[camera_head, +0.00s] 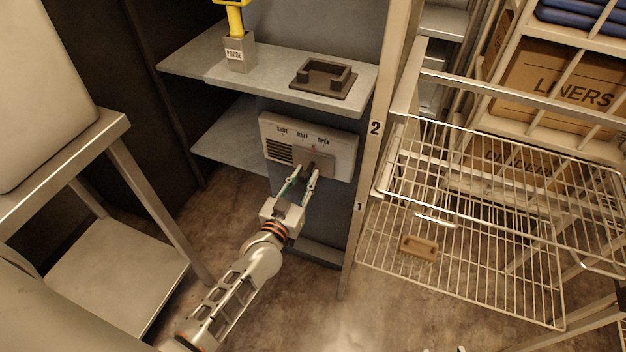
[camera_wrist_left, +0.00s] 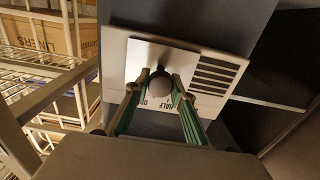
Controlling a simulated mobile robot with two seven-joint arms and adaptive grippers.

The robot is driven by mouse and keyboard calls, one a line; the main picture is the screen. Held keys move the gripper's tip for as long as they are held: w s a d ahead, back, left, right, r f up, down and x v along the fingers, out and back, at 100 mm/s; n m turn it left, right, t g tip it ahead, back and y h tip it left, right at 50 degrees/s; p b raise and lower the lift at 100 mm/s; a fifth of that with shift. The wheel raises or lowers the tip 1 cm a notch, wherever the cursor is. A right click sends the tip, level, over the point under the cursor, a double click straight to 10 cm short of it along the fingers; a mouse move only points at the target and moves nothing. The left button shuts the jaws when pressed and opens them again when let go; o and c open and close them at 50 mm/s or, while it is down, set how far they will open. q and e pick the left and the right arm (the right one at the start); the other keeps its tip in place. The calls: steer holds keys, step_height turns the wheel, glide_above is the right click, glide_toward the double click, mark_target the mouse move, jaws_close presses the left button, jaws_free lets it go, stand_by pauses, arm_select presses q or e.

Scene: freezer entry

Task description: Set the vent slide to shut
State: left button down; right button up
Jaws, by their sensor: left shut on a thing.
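The vent panel (camera_head: 341,164) is a pale plate on the grey wall below a shelf, marked SHUT, HALF and OPEN along its top. Dark louvre slots (camera_head: 279,151) show at its left side. The slide's dark round knob (camera_wrist_left: 160,84) stands out from a flat slide plate (camera_wrist_left: 183,60). A small red mark shows between HALF and OPEN, and the knob sits below about that stretch. My left gripper (camera_head: 306,175) is shut on the knob, a green-sided finger on each side. Of my right gripper, perhaps only tiny tips show at the bottom edge.
Above the panel, a shelf holds a yellow probe in a grey holder (camera_head: 238,54) and a dark open cradle (camera_head: 323,79). Wire racks (camera_head: 470,255) stand right of the post, with a small brown block (camera_head: 419,247) on the lower one. A metal table (camera_head: 120,270) stands left.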

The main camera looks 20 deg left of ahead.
arm_select(q)
steer(key=a, duration=0.9)
steer(key=shift+w+a+p, duration=0.2)
steer(key=shift+a+p, duration=0.15)
steer(key=shift+p, duration=0.05)
arm_select(e)
steer(key=shift+s+d+f, duration=0.3)
steer(key=shift+s+f, duration=0.15)
steer(key=shift+s, duration=0.05)
arm_select(q)
steer(key=c, duration=1.8)
jaws_free()
steer(key=shift+a, duration=0.1)
steer(key=shift+o, duration=0.4)
arm_select(e)
steer(key=shift+w+a+r, duration=0.1)
steer(key=shift+w+r, duration=0.1)
steer(key=shift+w, duration=0.1)
arm_select(q)
steer(key=s, duration=1.2)
steer(key=shift+a, duration=0.15)
arm_select(e)
steer(key=shift+s, duration=0.1)
